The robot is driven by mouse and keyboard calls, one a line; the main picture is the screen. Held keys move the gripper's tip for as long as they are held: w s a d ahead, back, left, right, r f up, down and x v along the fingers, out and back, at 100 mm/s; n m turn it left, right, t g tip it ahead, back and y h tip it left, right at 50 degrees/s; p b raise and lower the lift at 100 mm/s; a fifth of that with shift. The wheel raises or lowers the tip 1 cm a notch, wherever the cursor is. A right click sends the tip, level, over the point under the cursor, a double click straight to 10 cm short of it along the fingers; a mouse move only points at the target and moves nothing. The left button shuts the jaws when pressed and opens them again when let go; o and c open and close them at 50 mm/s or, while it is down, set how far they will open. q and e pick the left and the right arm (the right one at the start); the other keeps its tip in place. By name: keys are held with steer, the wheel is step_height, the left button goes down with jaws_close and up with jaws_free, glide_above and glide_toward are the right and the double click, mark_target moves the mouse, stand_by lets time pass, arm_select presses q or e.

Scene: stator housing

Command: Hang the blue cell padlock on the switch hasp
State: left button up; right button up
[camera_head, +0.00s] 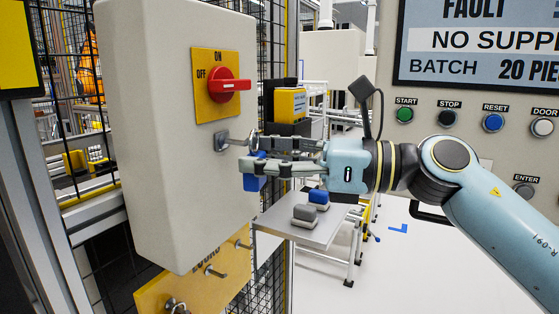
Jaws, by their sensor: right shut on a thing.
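My right gripper (253,163) comes in from the right and is shut on the blue padlock (254,184). The fingers hide most of the padlock body; blue shows between and below them. The switch hasp (222,141) is a metal piece on the front of the grey switch box, just left of the fingertips. A metal loop near the hasp looks like the shackle; I cannot tell whether it passes through the hasp. The red switch handle (229,85) on its yellow plate lies horizontal, toward OFF. My left gripper is not in view.
The grey switch box (165,130) fills the left. Below it is a yellow board (190,275) with metal pegs. A small shelf (290,228) holds a grey block (304,214) and a blue one (318,198). A button panel (480,150) stands at right, behind my arm.

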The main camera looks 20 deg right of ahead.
steer(key=shift+w+a, duration=0.9)
steer(key=shift+w, duration=0.25)
steer(key=shift+w+a+f+b, duration=0.1)
steer(key=shift+f+b, duration=0.35)
steer(key=o, duration=1.3)
steer(key=shift+b+v, duration=0.6)
steer(key=shift+v, duration=1.4)
steer(key=shift+d, duration=0.2)
